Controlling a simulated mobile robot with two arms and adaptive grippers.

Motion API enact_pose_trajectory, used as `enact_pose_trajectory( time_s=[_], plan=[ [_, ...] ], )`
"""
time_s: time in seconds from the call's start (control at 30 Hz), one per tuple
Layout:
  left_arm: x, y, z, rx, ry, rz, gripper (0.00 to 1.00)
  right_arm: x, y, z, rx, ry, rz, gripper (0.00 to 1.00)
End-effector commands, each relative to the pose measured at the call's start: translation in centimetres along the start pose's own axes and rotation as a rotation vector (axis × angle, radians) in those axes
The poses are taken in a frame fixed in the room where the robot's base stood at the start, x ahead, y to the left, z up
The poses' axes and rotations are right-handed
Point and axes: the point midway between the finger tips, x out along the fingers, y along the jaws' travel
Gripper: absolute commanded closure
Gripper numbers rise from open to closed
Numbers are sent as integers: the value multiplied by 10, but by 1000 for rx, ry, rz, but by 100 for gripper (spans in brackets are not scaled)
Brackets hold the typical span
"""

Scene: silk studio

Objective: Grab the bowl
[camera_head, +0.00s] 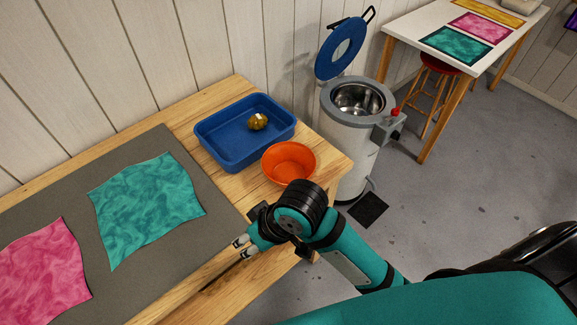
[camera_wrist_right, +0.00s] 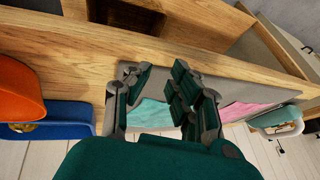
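An orange bowl (camera_head: 289,164) stands upright near the right end of the wooden table, just in front of a blue tray. It looks empty in the head view. Part of it shows at the left edge of the right wrist view (camera_wrist_right: 18,92). My right gripper (camera_head: 241,249) is in front and to the left of the bowl, by the table's front edge, apart from it. In the right wrist view its fingers (camera_wrist_right: 158,98) are spread with nothing between them.
The blue tray (camera_head: 212,152) holds a small amber object (camera_head: 257,121). A grey mat (camera_head: 147,265) carries teal (camera_head: 146,207) and pink (camera_head: 45,275) cloths. A grey machine (camera_head: 346,133) with a raised blue lid stands beyond the table's right end.

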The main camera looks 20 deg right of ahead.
Motion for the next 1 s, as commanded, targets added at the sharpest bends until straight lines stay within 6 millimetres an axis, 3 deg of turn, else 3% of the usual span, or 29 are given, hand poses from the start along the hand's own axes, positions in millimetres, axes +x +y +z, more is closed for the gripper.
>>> enact_pose_trajectory(
  time_s=[0.17, 0.37, 0.57, 0.8, 0.9, 1.0],
  plan=[
    [0, -1, 20, 2, -30, -1, 60, -1, -31, -34, -103, -49, -33, 79],
    [0, -3, 3, 2, -4, -3, 60, -7, -46, -63, -222, -175, 43, 79],
    [0, -1, -19, 0, 30, -1, 60, -31, -10, -93, -246, -322, 308, 79],
    [1, 2, -11, -1, 17, 2, 60, -74, 43, -125, -145, -396, 596, 79],
    [1, 2, -5, -1, 8, 3, 60, -84, 54, -130, -115, -404, 650, 79],
    [2, 3, -1, -1, 2, 3, 60, -82, 63, -128, -102, -411, 668, 79]
  ],
)
